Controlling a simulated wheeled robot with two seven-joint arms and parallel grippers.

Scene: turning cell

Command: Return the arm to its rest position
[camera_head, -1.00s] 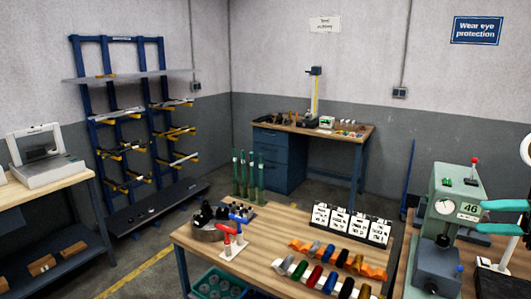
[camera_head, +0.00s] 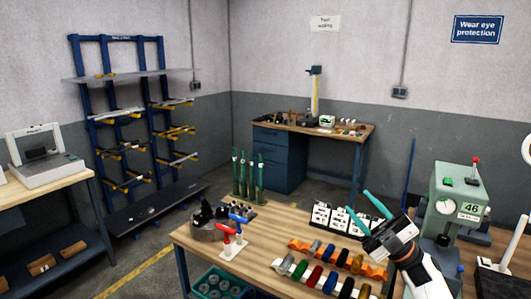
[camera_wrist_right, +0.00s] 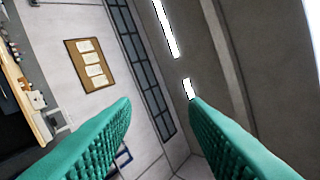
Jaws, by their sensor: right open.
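My right gripper (camera_head: 358,201) has teal fingers spread apart with nothing between them. It points up and to the left in the head view, above the right part of the wooden table (camera_head: 283,219), in front of the white cards (camera_head: 322,214), which it partly hides. The wrist view also shows the gripper (camera_wrist_right: 160,99) open and empty, facing a wall with a cork board (camera_wrist_right: 91,65) and the ceiling lights. My left gripper is not in view.
A green machine (camera_head: 457,190) marked 46 stands close to the right of my right arm. Red and blue handled tools (camera_head: 232,241) stand at the table's left. The air above the table's middle is clear.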

